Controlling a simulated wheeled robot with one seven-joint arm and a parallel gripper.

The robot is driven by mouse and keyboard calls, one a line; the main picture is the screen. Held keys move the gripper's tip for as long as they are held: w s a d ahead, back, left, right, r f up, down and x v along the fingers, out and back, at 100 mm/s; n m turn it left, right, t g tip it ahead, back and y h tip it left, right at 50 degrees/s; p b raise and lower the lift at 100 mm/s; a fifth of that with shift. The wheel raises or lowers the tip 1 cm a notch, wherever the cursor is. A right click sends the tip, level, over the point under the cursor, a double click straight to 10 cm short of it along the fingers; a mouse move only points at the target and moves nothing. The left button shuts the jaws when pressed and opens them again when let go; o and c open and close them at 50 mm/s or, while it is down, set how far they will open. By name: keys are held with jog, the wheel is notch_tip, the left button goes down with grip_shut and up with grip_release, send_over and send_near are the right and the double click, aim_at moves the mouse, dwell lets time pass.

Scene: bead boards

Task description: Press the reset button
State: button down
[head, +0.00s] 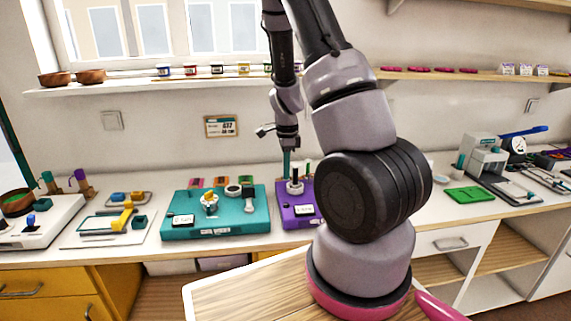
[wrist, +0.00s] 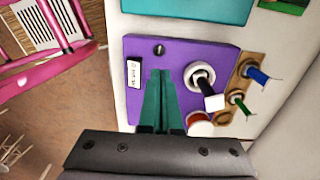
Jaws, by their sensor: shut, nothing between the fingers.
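The purple board (head: 288,218) lies on the counter, partly hidden by my arm; it fills the middle of the wrist view (wrist: 222,52). It carries a white label (wrist: 134,74), a small dark round part (wrist: 159,48) and a white ring with a dark, white-ended lever (wrist: 209,92). An orange-red round part (wrist: 198,118) beside a white disc is partly hidden at the board's edge. I cannot tell which part is the reset button. My gripper (wrist: 160,73) has its teal fingers shut and empty, pointing down over the board between label and ring. Contact cannot be told.
A teal board (head: 240,215) with knobs stands left of the purple one. A tan rack (wrist: 235,85) with blue and green handled tools is close to the ring. A green tray (head: 470,195) lies farther right. Shelves hold small jars above.

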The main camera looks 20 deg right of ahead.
jog(key=shift+r, duration=1.4)
jog(key=s+a+r+n+t+y, duration=0.1)
jog(key=s+a+r+n+t, duration=0.2)
jog(key=r, duration=0.6)
jog(key=s+a+r+n+y, duration=0.15)
jog(key=a+r+n, duration=0.3)
jog(key=r, duration=0.55)
jog(key=s+a+r+n+t, duration=0.3)
jog(key=s+r+n, duration=0.6)
jog(key=s, duration=0.5)
notch_tip(320, 180, up, 3)
jog(key=shift+s+a+f+n+t, duration=0.2)
jog(key=shift+s+n+t, duration=0.15)
jog(key=shift+t, duration=0.15)
jog(key=shift+d+h, duration=0.1)
jog(key=shift+h, duration=0.15)
